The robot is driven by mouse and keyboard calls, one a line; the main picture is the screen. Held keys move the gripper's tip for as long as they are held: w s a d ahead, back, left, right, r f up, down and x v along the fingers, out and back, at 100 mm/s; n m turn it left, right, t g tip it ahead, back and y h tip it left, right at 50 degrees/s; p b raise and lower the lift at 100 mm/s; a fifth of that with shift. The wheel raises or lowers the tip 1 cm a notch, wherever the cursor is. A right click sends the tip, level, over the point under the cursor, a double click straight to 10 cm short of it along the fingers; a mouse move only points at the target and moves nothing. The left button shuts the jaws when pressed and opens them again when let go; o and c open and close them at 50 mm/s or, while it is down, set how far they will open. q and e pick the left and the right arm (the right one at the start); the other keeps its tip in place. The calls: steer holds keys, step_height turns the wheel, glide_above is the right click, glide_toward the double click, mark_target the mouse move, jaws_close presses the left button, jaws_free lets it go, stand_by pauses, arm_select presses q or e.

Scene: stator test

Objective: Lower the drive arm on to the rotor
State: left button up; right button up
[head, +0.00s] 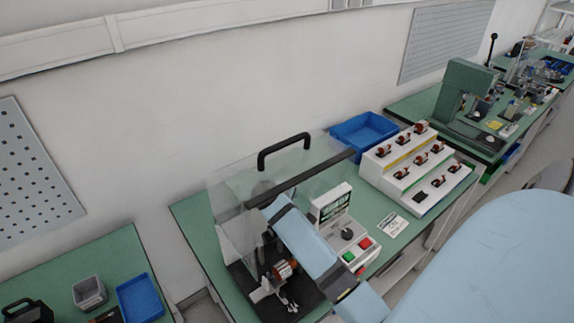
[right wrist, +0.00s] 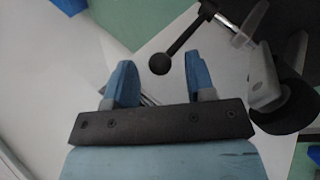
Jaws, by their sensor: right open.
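In the head view, a test rig stands on the green bench behind a clear guard (head: 235,195) with a black handle. A round copper-coloured wound part (head: 284,270) sits low on the rig's dark base; I cannot tell rotor from stator there. My right arm reaches over the rig, and its gripper is mostly hidden behind the guard. In the right wrist view, my right gripper (right wrist: 160,70) is open and empty. A black ball knob (right wrist: 159,64) on a thin rod, apparently the drive arm's handle, shows between and beyond the fingertips, not gripped. My left gripper is out of view.
A control box (head: 335,205) with a screen, dial and red and green buttons stands right of the rig. Further right are a blue tray (head: 363,131) and a stepped white rack (head: 412,165) of parts. The guard and its black bar lie close to my right arm.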

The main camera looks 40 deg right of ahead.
steer(key=shift+w+d+f, duration=0.1)
steer(key=shift+d+f, duration=0.15)
steer(key=shift+f, duration=0.05)
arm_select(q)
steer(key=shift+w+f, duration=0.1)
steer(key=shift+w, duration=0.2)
arm_select(e)
steer(key=shift+r, duration=0.1)
jaws_close()
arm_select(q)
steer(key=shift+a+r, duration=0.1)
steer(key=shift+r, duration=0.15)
